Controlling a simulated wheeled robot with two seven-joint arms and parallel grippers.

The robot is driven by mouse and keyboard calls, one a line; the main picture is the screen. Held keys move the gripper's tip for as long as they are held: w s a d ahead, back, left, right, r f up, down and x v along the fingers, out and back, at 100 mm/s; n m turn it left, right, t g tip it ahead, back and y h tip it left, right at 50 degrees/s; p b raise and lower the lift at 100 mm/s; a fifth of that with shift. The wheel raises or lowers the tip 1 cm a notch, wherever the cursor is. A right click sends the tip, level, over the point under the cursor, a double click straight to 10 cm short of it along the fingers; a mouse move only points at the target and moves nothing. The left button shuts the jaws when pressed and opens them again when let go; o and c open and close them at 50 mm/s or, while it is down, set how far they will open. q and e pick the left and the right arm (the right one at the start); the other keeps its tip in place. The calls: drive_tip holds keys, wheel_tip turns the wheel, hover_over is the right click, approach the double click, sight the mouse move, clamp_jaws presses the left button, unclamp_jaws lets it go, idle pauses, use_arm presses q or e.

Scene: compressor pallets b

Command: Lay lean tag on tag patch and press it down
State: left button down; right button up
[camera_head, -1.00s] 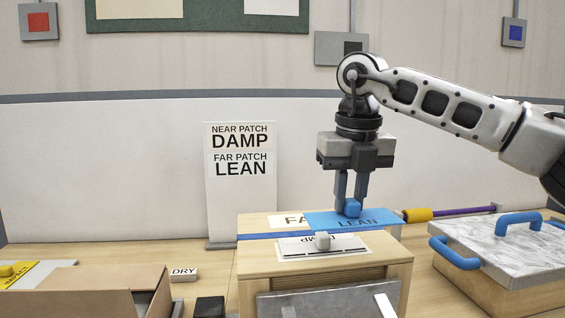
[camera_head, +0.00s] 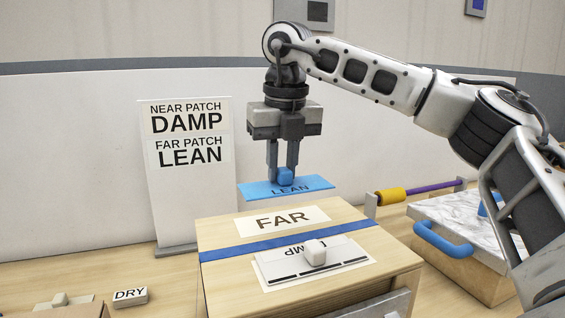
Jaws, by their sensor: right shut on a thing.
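The blue LEAN tag (camera_head: 257,190) is held by its blue knob (camera_head: 285,177) in my right gripper (camera_head: 285,172), which is shut on it. The tag appears raised, above and behind the white FAR patch (camera_head: 275,220). The FAR patch lies bare on the far part of the wooden box top (camera_head: 218,232). The white DAMP tag (camera_head: 345,250), with a pale knob, lies on the near part of the box top, on a pale patch. A sign (camera_head: 187,136) reads near patch DAMP, far patch LEAN. My left gripper is not in view.
A blue strip (camera_head: 232,250) crosses the box top between the two patches. A small DRY block (camera_head: 130,297) sits on the table at left. A marble-topped box with blue handles (camera_head: 443,240) and a yellow-and-purple rod (camera_head: 392,195) stand at right.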

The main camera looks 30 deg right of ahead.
sight(280, 216)
drive_tip(key=shift+w+f, duration=0.2)
drive_tip(key=shift+w, duration=0.05)
wheel_tip(280, 216, down, 4)
drive_tip(key=b, duration=0.3)
drive_tip(key=shift+r, duration=0.1)
drive_tip(key=shift+f+b, duration=0.65)
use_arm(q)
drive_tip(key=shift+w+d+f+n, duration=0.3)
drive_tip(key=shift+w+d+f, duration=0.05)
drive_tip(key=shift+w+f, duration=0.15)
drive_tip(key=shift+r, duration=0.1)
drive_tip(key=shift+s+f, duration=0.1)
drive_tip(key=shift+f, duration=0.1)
use_arm(e)
drive_tip(key=shift+f, duration=0.25)
use_arm(q)
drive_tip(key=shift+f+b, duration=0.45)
drive_tip(key=shift+b, duration=0.05)
use_arm(e)
drive_tip(key=shift+f, duration=0.6)
